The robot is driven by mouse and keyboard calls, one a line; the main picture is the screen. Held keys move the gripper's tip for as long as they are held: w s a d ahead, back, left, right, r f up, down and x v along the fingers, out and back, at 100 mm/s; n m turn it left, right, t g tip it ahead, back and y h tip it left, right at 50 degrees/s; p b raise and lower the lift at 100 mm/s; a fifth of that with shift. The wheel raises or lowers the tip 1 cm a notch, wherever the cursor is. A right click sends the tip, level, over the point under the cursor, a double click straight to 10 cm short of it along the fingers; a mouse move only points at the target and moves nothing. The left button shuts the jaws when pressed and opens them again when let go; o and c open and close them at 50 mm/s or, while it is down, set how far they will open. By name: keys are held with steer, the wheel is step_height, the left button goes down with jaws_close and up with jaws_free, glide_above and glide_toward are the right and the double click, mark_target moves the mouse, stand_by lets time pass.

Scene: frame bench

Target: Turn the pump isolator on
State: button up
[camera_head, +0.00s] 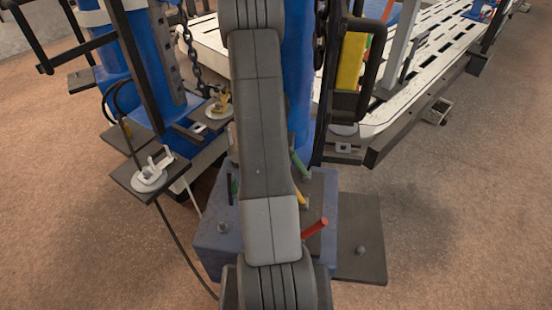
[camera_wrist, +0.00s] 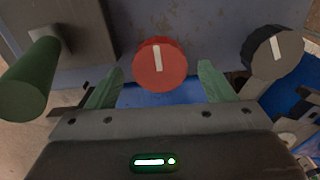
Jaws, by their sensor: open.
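In the wrist view a round red knob (camera_wrist: 160,68) with a white pointer mark sits on a blue-grey panel (camera_wrist: 205,25). Its mark points nearly straight up in the picture. No label shows, so I cannot tell for sure that it is the pump isolator. My gripper (camera_wrist: 161,68) is open, with one green fingertip on each side of the red knob and visible gaps between. I cannot tell how deep the fingertips reach around it. In the head view my arm hides the gripper and the red knob.
A black knob (camera_wrist: 272,52) with a white mark is right of the red one. A green handle (camera_wrist: 28,82) stands close at left. In the head view, red (camera_head: 315,228) and yellow (camera_head: 301,197) levers stand beside my arm. A white slotted bench (camera_head: 430,60) lies behind.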

step_height(320, 180, up, 13)
steer(key=shift+f+p, duration=0.15)
steer(key=shift+p, duration=0.25)
step_height(320, 180, down, 14)
steer(key=shift+r+b, duration=0.1)
steer(key=shift+b, duration=0.35)
stand_by(0.5)
